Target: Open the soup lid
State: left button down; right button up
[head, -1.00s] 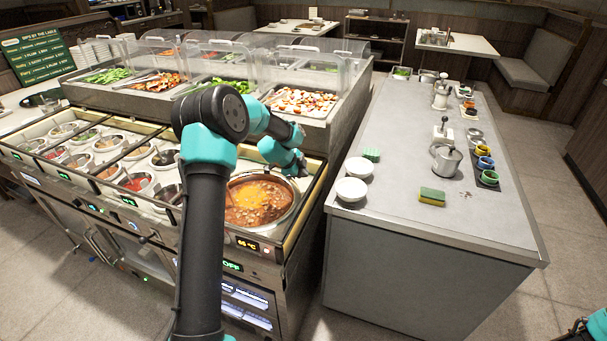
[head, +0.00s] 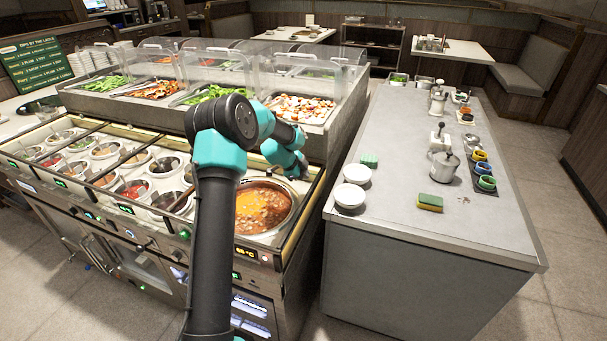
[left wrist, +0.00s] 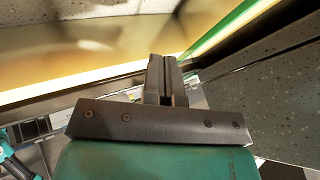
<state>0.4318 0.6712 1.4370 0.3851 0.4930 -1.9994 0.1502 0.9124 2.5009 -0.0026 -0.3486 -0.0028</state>
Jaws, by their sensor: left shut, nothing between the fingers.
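The soup pot (head: 265,231) is a round steel well at the right end of the lit counter, full of orange-brown soup (head: 268,210). The soup surface shows in the head view. I cannot make out a separate lid, and my arm hides the pot's left part. My left gripper (head: 301,168) is over the pot's far right rim, with its fingertips hard to see. In the left wrist view its fingers (left wrist: 165,62) are together and empty, in front of a glossy yellow-brown surface (left wrist: 70,70). My right gripper is not in view.
Several small sauce wells (head: 104,151) fill the counter left of my arm. Clear guards (head: 335,80) and food trays stand behind. A grey island (head: 400,215) at right carries white bowls (head: 350,195), a sponge (head: 430,202) and a metal pot (head: 444,166). A floor gap separates island and counter.

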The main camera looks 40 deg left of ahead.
pick_arm(q)
jog(key=s+d+f+v, duration=0.1)
jog(key=s+v, duration=0.1)
jog(key=v, duration=0.9)
jog(key=shift+s, duration=0.2)
jog(key=shift+r, duration=0.1)
